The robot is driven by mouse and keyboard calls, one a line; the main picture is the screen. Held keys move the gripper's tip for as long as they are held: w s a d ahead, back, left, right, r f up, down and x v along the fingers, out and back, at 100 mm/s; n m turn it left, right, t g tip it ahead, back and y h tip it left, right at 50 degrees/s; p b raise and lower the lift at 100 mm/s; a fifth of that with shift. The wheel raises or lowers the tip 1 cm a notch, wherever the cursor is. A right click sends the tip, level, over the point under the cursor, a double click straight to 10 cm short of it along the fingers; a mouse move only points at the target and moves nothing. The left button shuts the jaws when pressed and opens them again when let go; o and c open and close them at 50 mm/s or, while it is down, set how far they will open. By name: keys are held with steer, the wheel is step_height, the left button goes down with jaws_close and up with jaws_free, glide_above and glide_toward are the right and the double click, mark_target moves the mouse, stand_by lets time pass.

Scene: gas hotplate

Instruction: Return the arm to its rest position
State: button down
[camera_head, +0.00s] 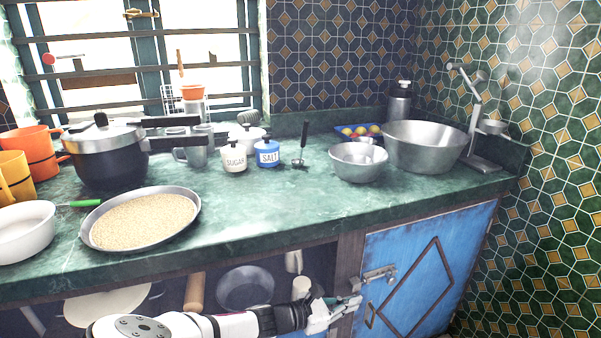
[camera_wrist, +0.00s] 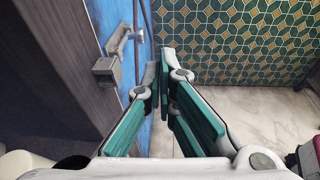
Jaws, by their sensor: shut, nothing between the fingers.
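My gripper (camera_head: 343,303) is in front of the counter, below its top, at the left edge of the blue cupboard door (camera_head: 428,268). In the wrist view my gripper (camera_wrist: 163,62) has its fingertips together with nothing between them. The green finger pads spread apart toward the palm. The door's metal latch (camera_head: 379,274) is just above and right of the fingers in the head view. In the wrist view the latch (camera_wrist: 107,68) is to the left of the fingers, with a visible gap. My arm reaches in from the lower left, in front of the open shelf.
The green counter (camera_head: 270,205) holds a tray of grain (camera_head: 143,219), a pressure cooker (camera_head: 104,155), sugar (camera_head: 233,157) and salt (camera_head: 267,153) jars and metal bowls (camera_head: 425,146). The open shelf below holds a pan (camera_head: 245,288). Bare floor (camera_wrist: 262,120) lies right of the fingers in the wrist view.

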steer(key=s+d+r+m+g+y, duration=0.35)
steer(key=s+r+m+y, duration=0.35)
steer(key=s+r, duration=0.45)
steer(key=s+d+r+m+g+y, duration=0.2)
steer(key=s+r+m+g+y, duration=0.3)
steer(key=s+r+m, duration=0.6)
steer(key=s+r+m+t+y, duration=0.1)
steer(key=s+r+m+t, duration=0.1)
steer(key=s+r, duration=0.35)
steer(key=s+r+m+t+y, duration=0.1)
steer(key=s+r+m, duration=0.1)
steer(key=s, duration=0.7)
step_height(320, 180, up, 23)
steer(key=t+p, duration=0.4)
steer(key=p, duration=1.7)
steer(key=shift+a+r+p, duration=0.2)
steer(key=shift+p, duration=0.2)
